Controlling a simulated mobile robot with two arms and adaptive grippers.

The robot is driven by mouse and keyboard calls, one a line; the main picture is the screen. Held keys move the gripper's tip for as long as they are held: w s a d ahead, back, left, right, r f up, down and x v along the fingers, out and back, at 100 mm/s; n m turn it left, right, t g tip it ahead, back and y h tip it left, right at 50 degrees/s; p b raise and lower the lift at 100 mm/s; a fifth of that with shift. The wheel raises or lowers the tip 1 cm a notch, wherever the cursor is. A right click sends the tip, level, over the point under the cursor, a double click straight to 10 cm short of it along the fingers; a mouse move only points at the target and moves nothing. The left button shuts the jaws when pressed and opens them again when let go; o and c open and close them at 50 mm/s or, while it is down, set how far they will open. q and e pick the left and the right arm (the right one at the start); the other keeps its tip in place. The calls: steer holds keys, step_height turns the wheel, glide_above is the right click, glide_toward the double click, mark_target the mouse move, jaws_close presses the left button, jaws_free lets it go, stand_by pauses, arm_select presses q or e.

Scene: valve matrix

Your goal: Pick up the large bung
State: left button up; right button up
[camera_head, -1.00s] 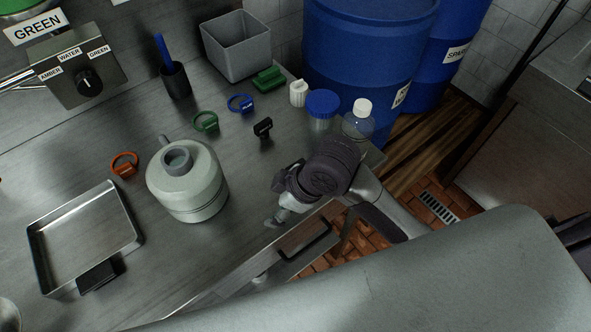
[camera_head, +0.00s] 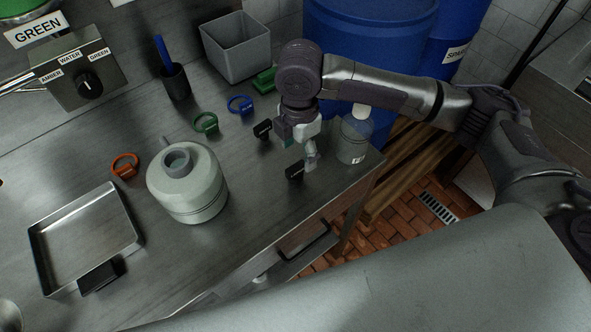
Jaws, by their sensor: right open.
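My right gripper (camera_head: 302,164) is over the right part of the steel bench, pointing down and open, with nothing seen between its fingers. I cannot tell for certain which thing is the large bung. A white ribbed, plug-like piece seen earlier at the back right of the bench is now hidden behind my gripper and wrist. A green block-like piece (camera_head: 264,80) lies beside the grey bin, partly covered by my wrist. A small black piece (camera_head: 262,130) lies just left of the gripper. My left gripper is out of view.
A clear bottle (camera_head: 352,143) stands close right of the gripper. A grey-green jug (camera_head: 187,187), green ring (camera_head: 206,122), blue ring (camera_head: 240,104), orange ring (camera_head: 125,165) and steel tray (camera_head: 128,243) are on the bench (camera_head: 250,215). Blue drums (camera_head: 345,30) stand behind.

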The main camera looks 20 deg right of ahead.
mark_target(296, 166)
step_height(296, 166, down, 4)
steer(key=shift+r, duration=0.25)
steer(key=shift+a+f+p, duration=0.1)
steer(key=shift+f+p, duration=0.35)
steer(key=shift+f, duration=0.1)
steer(key=f, duration=0.2)
steer(key=f+p, duration=0.1)
steer(key=f, duration=0.1)
steer(key=shift+w+a+f, duration=0.15)
steer(key=shift+w+f, duration=0.05)
steer(key=shift+c, duration=0.3)
steer(key=c, duration=1)
